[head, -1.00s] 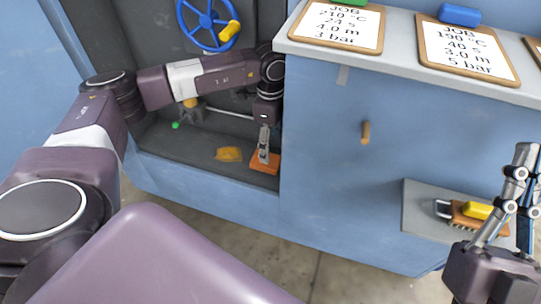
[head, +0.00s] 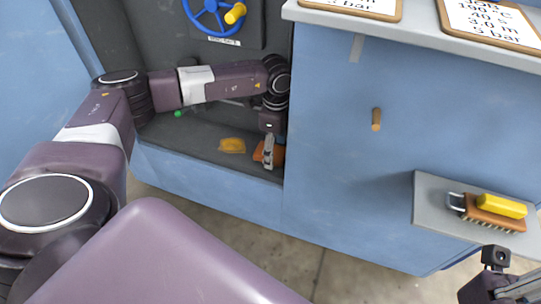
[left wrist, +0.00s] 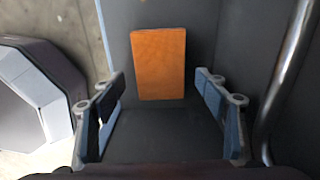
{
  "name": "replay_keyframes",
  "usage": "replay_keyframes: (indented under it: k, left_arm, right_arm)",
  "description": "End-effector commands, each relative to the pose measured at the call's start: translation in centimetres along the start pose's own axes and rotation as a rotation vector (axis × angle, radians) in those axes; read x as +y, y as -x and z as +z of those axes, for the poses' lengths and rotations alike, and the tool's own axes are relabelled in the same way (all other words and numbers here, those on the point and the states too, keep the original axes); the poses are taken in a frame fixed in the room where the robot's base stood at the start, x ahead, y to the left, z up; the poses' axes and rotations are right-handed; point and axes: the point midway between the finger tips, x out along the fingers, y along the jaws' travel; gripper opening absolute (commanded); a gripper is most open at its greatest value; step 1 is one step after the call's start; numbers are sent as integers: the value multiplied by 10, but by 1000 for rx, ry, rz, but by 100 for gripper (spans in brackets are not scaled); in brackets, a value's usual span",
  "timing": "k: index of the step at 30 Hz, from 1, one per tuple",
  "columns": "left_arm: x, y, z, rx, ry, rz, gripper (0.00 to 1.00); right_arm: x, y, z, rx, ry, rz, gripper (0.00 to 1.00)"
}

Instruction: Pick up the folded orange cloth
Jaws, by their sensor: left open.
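The folded orange cloth (left wrist: 158,63) lies flat on the dark recess floor, ahead of my left gripper in the left wrist view. In the head view the cloth (head: 280,156) is partly hidden behind that gripper. My left gripper (head: 268,163) points down at the cloth. In the left wrist view my left gripper (left wrist: 163,103) is open and empty, with its fingers wide apart on either side of the cloth's line and short of it. Part of my right gripper or wrist shows at the lower right edge of the head view; its fingertips cannot be made out.
A yellow-orange patch (head: 232,145) lies left of the cloth. The blue cabinet wall (head: 345,150) stands close to the right. A metal pipe (left wrist: 286,80) runs along the right in the left wrist view. A brush (head: 492,212) rests on a grey shelf (head: 431,215).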

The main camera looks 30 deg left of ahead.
Motion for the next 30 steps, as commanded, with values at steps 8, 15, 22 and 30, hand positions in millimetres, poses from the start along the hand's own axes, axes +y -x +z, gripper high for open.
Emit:
replay_keyframes:
  k: [8, 15, 22, 30]
  left_arm:
    - [-1, -5, 0, 2, 0, -2, 67]
    - [-1, -5, 0, 2, 0, -2, 46]
    - [-1, -5, -1, 2, 0, -2, 26]
    - [-1, -4, 1, 1, 0, -2, 26]
  right_arm:
    - [0, 2, 0, 4, 0, 0, 0]
    - [0, 2, 0, 3, 0, 0, 0]
    - [0, 2, 0, 3, -1, 0, 0]
    - [0, 2, 0, 3, -1, 0, 0]
